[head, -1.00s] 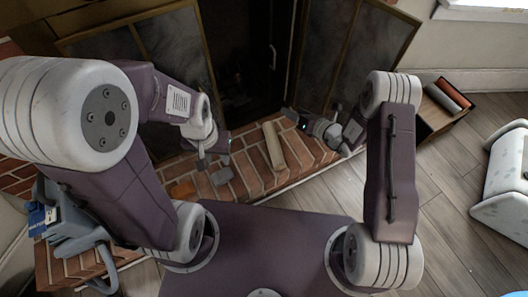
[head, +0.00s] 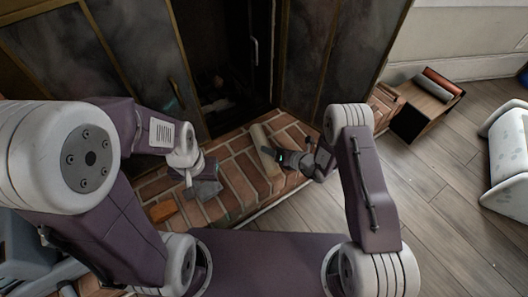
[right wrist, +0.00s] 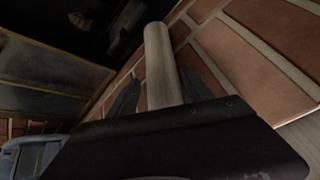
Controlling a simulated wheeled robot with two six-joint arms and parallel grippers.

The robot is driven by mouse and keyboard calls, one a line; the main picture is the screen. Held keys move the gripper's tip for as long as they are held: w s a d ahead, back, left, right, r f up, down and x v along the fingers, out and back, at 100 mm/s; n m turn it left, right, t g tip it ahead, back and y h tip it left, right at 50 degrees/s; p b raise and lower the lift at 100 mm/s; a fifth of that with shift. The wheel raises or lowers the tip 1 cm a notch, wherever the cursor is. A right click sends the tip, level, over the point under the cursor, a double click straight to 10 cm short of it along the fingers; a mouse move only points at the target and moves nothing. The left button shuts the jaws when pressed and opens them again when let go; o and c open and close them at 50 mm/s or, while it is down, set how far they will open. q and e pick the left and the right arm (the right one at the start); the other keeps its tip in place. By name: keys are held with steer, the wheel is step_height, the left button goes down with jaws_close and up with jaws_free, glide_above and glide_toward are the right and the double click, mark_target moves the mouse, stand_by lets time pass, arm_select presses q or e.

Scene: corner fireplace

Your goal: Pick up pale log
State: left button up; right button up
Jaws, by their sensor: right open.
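The pale log (head: 262,138) lies on the brick hearth in front of the fireplace opening. My right gripper (head: 270,154) is over its near part in the head view. In the right wrist view the log (right wrist: 161,60) runs away from me between the two dark, spread fingers (right wrist: 160,92). Its near end is hidden behind the gripper body, and I cannot tell whether a finger touches it. My left gripper (head: 196,170) is over the hearth to the left of the log, close to a grey block (head: 206,190). Its fingers look apart and empty.
Open glass doors (head: 310,60) flank the dark firebox. A wooden box (head: 422,108) holds a reddish log and a grey log. A white object (head: 507,155) stands at right. The wooden floor between is clear.

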steer(key=b+x, duration=0.2)
steer(key=x, duration=0.1)
steer(key=shift+f, duration=0.5)
steer(key=shift+w+a, duration=0.25)
steer(key=shift+a, duration=0.05)
arm_select(q)
step_height(320, 180, down, 3)
steer(key=shift+f, duration=0.2)
arm_select(e)
steer(key=shift+r, duration=0.1)
